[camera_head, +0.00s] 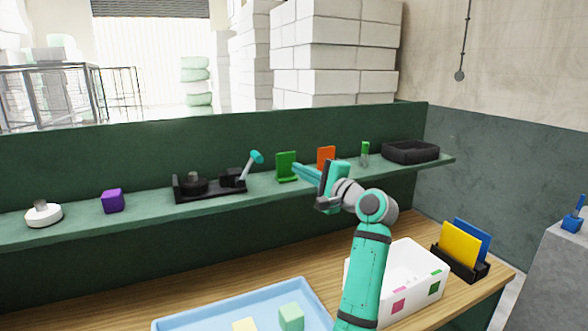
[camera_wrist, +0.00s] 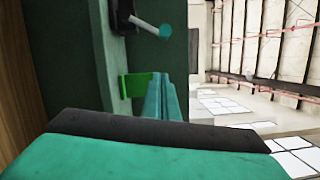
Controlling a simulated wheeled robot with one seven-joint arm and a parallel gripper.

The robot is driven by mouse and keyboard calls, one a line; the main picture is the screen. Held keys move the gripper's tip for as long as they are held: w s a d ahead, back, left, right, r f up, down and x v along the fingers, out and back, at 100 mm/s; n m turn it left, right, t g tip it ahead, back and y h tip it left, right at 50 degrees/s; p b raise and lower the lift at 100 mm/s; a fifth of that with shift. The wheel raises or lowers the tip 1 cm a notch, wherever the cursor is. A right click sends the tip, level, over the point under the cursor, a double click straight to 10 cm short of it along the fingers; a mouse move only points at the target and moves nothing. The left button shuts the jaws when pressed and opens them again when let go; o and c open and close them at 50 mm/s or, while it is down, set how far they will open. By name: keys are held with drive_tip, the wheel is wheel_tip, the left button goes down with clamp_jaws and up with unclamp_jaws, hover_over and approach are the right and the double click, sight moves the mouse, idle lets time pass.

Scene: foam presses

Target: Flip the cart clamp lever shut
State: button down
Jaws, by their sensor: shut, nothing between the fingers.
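The clamp (camera_head: 209,188) is a black fixture on the green shelf, with a round dark part and a block on its base. Its lever (camera_head: 250,165) has a teal tip and stands tilted up to the right. In the wrist view the lever (camera_wrist: 150,24) shows at the top, sticking out from its dark mount. My gripper (camera_head: 298,169) is shut and empty, in front of the shelf to the right of the lever and apart from it. In the wrist view my gripper's fingers (camera_wrist: 161,88) lie together, pointing toward the green bracket.
A green bracket (camera_head: 286,168), an orange plate (camera_head: 326,157) and a black tray (camera_head: 410,151) stand along the shelf (camera_head: 85,223). A purple block (camera_head: 112,201) and a white disc (camera_head: 43,214) are at left. Below are a blue tray (camera_head: 190,322) and a white bin (camera_head: 416,282).

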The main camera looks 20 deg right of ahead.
drive_tip(key=w+a+r, duration=0.1)
drive_tip(key=w+a, duration=0.5)
drive_tip(key=w, duration=0.1)
drive_tip(key=shift+w, duration=0.35)
drive_tip(key=shift+a+r, duration=0.1)
drive_tip(key=shift+a, duration=0.1)
